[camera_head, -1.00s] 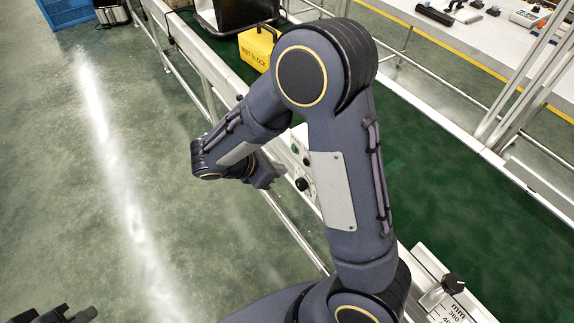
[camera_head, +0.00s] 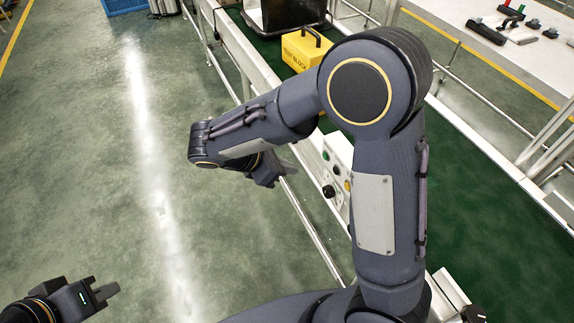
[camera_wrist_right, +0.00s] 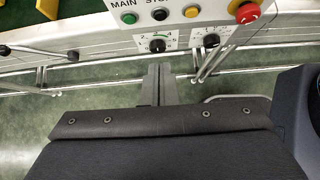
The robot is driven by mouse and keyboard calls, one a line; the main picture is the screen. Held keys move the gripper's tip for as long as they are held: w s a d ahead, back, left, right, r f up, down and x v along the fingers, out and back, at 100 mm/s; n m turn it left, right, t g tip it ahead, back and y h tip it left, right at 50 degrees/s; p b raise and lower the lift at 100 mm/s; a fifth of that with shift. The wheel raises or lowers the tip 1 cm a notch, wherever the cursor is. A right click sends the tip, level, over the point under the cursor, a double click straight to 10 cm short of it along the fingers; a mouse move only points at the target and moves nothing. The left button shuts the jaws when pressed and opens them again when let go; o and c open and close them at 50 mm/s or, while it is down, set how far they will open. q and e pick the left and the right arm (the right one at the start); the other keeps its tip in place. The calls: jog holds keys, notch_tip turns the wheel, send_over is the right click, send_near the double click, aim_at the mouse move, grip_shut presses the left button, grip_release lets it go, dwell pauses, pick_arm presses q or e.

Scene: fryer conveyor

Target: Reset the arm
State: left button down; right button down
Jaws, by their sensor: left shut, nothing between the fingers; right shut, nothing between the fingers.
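My right arm fills the middle of the head view, bent at a high elbow, with its forearm reaching left. My right gripper (camera_head: 280,172) hangs past the wrist, partly hidden, beside the conveyor's control panel (camera_head: 338,172). In the right wrist view the fingers (camera_wrist_right: 159,84) are together and empty, just below the panel (camera_wrist_right: 185,18). My left gripper (camera_head: 100,293) is at the lower left of the head view, shut and empty above the floor.
The conveyor's green belt (camera_head: 470,200) runs behind my right arm. A yellow test block (camera_head: 303,50) and a black bin (camera_head: 290,14) stand on it. Metal rails line its near side. An emergency stop button (camera_wrist_right: 247,12) is on the panel. The green floor at left is open.

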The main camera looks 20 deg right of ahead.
dwell(0.6)
jog(key=s+d+r+m+t+y+p, duration=0.1)
jog(key=s+r+m+t+y, duration=0.1)
jog(key=s+m+y, duration=0.4)
jog(key=s+d+r+m+t+y, duration=0.2)
jog(key=s+r+m+y, duration=0.3)
jog(key=s+m, duration=0.6)
jog(key=m+t+y, duration=0.1)
jog(key=m+y, duration=0.1)
jog(key=m, duration=0.1)
jog(key=shift+d+r+p, duration=0.2)
jog(key=shift+d+p, duration=0.1)
jog(key=shift+p, duration=0.1)
